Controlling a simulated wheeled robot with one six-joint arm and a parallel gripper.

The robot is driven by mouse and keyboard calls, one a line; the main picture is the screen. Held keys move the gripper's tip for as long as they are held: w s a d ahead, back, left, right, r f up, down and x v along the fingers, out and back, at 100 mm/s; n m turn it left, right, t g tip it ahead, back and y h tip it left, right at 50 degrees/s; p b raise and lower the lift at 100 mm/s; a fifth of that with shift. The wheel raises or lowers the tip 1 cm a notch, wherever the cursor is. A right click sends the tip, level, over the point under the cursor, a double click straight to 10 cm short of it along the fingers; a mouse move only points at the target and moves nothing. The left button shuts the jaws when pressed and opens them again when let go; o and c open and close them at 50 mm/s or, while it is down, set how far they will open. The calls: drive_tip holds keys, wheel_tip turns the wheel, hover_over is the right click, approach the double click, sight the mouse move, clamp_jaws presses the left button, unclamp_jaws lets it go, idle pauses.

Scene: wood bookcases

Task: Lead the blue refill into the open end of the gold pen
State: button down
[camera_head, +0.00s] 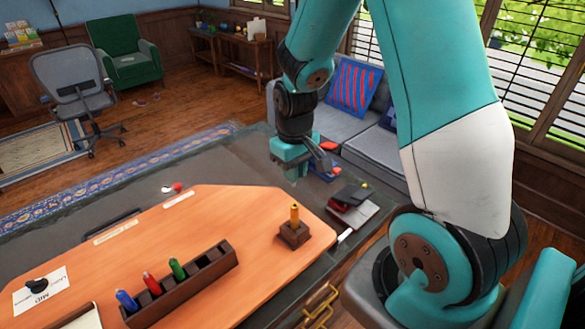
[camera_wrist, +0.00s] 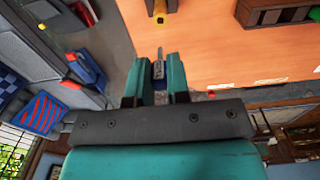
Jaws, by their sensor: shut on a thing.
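The gold pen (camera_head: 295,214) stands upright in a small dark wooden block (camera_head: 294,236) on the orange desktop. Its yellow end also shows at the top of the wrist view (camera_wrist: 160,12). My gripper (camera_head: 302,165) is beyond the pen in the head view, above the dark part of the desk and apart from the pen. In the wrist view my gripper (camera_wrist: 159,66) is shut on a slim greyish piece (camera_wrist: 158,68), seemingly the refill. Its blue colour is not clear, and the fingers hide part of it.
Dark books (camera_head: 352,205) lie right of the block. A white card (camera_head: 42,290) lies at left. The orange desktop between rack and block is clear.

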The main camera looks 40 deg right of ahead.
drive_tip(key=shift+s, duration=0.15)
drive_tip(key=shift+f, duration=0.2)
drive_tip(key=shift+f+b, duration=2.9)
drive_tip(key=shift+f, duration=0.8)
drive_tip(key=shift+f+b, duration=0.35)
drive_tip(key=shift+f, duration=0.2)
drive_tip(key=c, duration=1)
unclamp_jaws()
drive_tip(key=shift+r, duration=0.1)
